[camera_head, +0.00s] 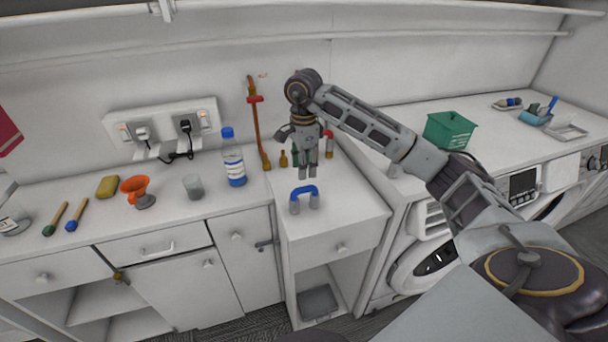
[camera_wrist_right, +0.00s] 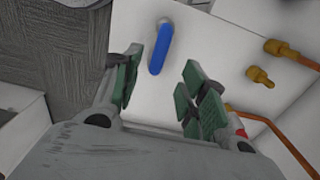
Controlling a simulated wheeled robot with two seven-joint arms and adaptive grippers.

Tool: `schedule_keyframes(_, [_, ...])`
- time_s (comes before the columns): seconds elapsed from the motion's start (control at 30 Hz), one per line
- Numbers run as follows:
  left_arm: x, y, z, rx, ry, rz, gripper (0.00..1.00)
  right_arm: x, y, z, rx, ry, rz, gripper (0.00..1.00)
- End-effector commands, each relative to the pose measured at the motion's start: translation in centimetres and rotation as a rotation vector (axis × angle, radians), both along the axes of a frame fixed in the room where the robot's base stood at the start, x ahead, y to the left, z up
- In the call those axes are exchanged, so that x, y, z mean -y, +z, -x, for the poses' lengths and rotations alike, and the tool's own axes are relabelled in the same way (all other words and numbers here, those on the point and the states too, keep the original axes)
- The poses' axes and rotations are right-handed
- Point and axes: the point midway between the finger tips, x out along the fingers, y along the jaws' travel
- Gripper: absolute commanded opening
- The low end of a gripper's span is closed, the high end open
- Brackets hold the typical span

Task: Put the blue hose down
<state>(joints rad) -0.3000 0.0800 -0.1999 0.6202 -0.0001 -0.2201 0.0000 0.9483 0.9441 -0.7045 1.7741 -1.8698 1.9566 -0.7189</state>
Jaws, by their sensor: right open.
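The blue hose (camera_head: 304,192) is a short blue arch with grey ends, standing on the white counter (camera_head: 345,215) near its front edge. In the right wrist view the blue hose (camera_wrist_right: 160,48) shows just beyond the fingertips, with nothing between them. My right gripper (camera_head: 308,172) points down above the counter, behind the hose and apart from it in the head view. Its green-padded fingers (camera_wrist_right: 160,85) are open and empty. My left gripper is not in view.
Brass fittings (camera_head: 283,158) and a copper pipe (camera_head: 257,125) stand at the back, close to the gripper. A blue-capped bottle (camera_head: 233,160) stands to the left. A green box (camera_head: 449,131) sits on the right counter. The counter around the hose is clear.

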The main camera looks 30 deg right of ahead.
Motion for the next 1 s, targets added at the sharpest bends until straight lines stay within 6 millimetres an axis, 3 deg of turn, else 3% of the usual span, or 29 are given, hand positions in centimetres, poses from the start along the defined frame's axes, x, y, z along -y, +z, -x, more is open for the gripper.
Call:
schedule_keyframes(0.3, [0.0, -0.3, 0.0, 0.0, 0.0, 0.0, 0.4, 0.0, 1.7, 0.0, 0.0, 0.0, 0.0, 0.43])
schedule_keyframes(1.0, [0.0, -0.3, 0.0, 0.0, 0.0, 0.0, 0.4, 0.0, 1.8, 0.0, 0.0, 0.0, 0.0, 0.43])
